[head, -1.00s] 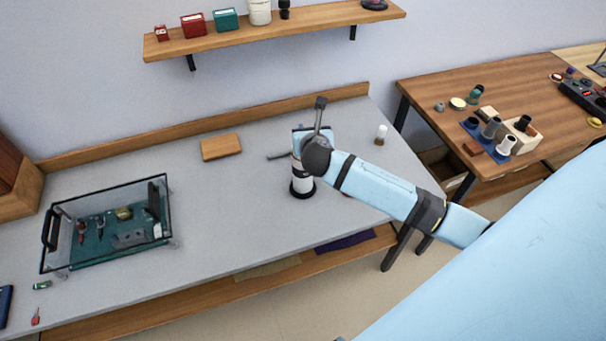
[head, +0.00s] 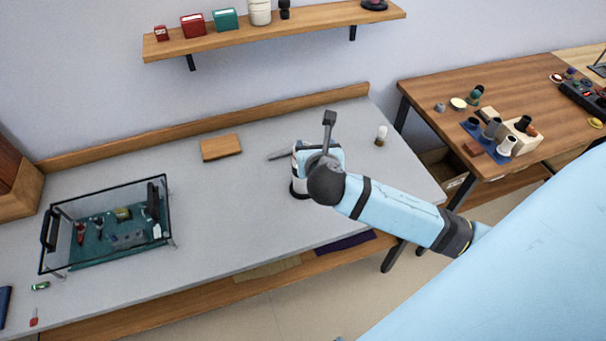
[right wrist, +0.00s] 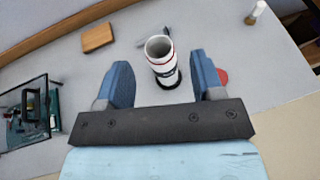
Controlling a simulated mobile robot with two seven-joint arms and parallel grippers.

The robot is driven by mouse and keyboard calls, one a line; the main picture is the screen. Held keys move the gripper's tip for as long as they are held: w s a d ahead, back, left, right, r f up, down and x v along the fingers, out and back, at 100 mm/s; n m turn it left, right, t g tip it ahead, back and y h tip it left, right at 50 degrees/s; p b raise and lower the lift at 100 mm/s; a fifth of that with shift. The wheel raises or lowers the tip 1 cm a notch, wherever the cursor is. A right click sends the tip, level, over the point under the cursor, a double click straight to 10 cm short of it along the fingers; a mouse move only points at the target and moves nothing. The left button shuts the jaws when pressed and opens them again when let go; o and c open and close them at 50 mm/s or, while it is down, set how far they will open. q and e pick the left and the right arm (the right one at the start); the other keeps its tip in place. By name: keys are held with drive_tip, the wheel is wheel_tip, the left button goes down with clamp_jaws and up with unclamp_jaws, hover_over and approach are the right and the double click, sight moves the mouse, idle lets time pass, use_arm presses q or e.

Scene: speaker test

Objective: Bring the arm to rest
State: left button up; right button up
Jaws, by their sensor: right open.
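My right arm comes in from the right in the head view and ends over the grey workbench (head: 225,215). In the right wrist view my right gripper (right wrist: 160,70) is open, with its two blue fingers wide apart and nothing held. A white cylinder (right wrist: 160,52) with a red band and black base stands upright on the bench beyond the fingers, in line with the gap between them. In the head view this cylinder (head: 297,173) is partly hidden behind my wrist, and the fingers are hidden too. My left gripper is in neither view.
A glass-sided case (head: 72,258) stands on the bench at the left. A wooden block (head: 221,147) lies near the back. A small white-topped bottle (head: 381,135) stands at the bench's right. A wall shelf (head: 280,33) hangs above. A brown table (head: 480,93) stands at the right.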

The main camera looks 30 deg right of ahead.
drive_tip(key=shift+v, duration=1.65)
drive_tip(key=s+a+f+m+y+p, duration=0.1)
drive_tip(key=s+a+f+m+y, duration=0.2)
drive_tip(key=m, duration=0.6)
drive_tip(key=s+a+f+m+y+p, duration=0.1)
drive_tip(key=s+a+f+m+y, duration=0.2)
drive_tip(key=s+f+m, duration=0.4)
drive_tip(key=s+a+f+m+g+y, duration=0.1)
drive_tip(key=s+a+f+m+y, duration=0.2)
drive_tip(key=s+a+f+m, duration=0.2)
wheel_tip(320, 180, down, 3)
drive_tip(key=m, duration=0.6)
drive_tip(key=shift+s+m+p, duration=0.2)
drive_tip(key=shift+m+p, duration=0.1)
drive_tip(key=shift+p, duration=0.1)
